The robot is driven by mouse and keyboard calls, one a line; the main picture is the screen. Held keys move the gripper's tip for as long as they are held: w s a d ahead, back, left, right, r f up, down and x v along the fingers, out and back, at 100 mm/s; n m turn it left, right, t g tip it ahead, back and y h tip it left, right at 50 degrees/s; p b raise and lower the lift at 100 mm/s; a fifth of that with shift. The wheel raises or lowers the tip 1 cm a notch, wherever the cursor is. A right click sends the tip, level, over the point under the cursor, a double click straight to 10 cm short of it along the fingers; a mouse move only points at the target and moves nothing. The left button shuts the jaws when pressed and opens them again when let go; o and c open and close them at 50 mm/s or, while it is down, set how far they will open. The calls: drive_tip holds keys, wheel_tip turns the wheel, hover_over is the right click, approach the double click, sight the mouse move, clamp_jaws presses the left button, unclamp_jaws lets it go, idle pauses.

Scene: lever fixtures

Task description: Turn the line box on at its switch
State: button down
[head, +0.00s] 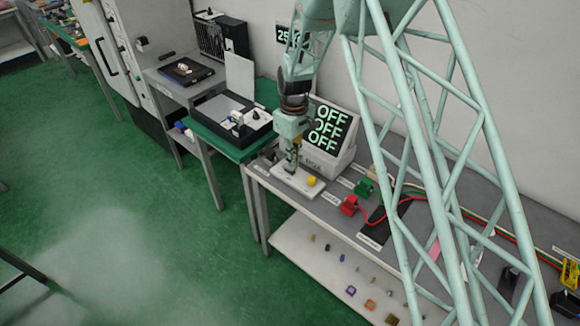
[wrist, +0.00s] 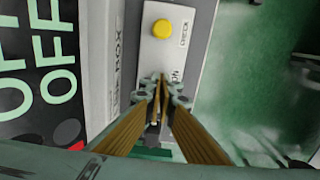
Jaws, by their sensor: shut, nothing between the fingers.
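The line box (head: 336,158) is a pale box with a dark display (head: 328,124) reading OFF on three lines; the display also shows at the left of the wrist view (wrist: 40,55). In front of it lies a white plate (head: 284,181) with a round yellow button (head: 311,181), which shows in the wrist view (wrist: 162,29) beside a CHECK label. My gripper (head: 292,168) is shut and empty, pointing down over the plate, left of the yellow button. In the wrist view its fingertips (wrist: 160,82) are together beside a partly covered label. The switch is hidden behind the fingers; contact cannot be told.
A red block (head: 349,205) with a red cable and a green block (head: 364,187) stand right of the plate on the grey bench. A black tray (head: 232,118) is on the green-topped table to the left. Small parts lie on the lower shelf (head: 310,255).

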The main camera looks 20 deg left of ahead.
drive_tip(key=shift+f+b, duration=0.45)
drive_tip(key=shift+f, duration=0.4)
idle(1.1)
drive_tip(key=shift+r, duration=0.2)
drive_tip(key=shift+r+p, duration=1.15)
drive_tip(key=shift+r, duration=2.15)
drive_tip(key=shift+r, duration=0.1)
